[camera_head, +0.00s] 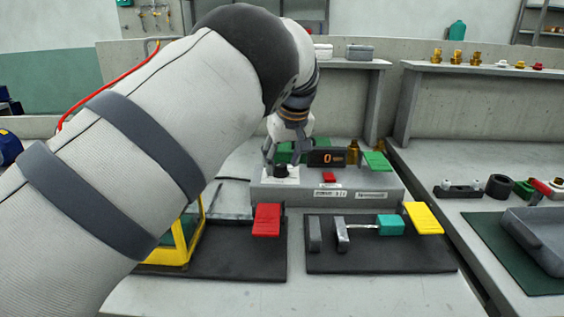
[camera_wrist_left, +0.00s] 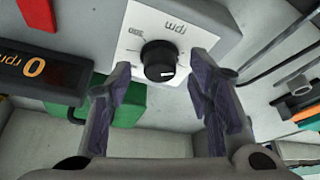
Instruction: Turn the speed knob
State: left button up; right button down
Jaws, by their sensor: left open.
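The black speed knob (camera_wrist_left: 159,60) sits on a white plate (camera_wrist_left: 190,30) marked rpm on a grey pump housing, and its white pointer line shows. In the head view the knob (camera_head: 281,171) is a small dark shape on top of the housing (camera_head: 330,190). My left gripper (camera_wrist_left: 165,88) is open, with its two purple-padded fingers on either side of the knob in the picture, apart from it. In the head view the left gripper (camera_head: 284,160) is right over the knob. The display (camera_head: 327,157) reads 0 rpm. My right gripper is not in view.
A red button (camera_head: 329,177) and a green flap (camera_head: 377,161) are near the display. Red (camera_head: 267,220) and yellow (camera_head: 424,218) flaps stand in front, over dark mats. A yellow-framed box (camera_head: 186,240) is at left. A grey tray (camera_head: 535,236) lies at right.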

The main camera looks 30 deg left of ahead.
pick_arm(q)
jog(key=v, duration=1.1)
jog(key=shift+d+r, duration=0.1)
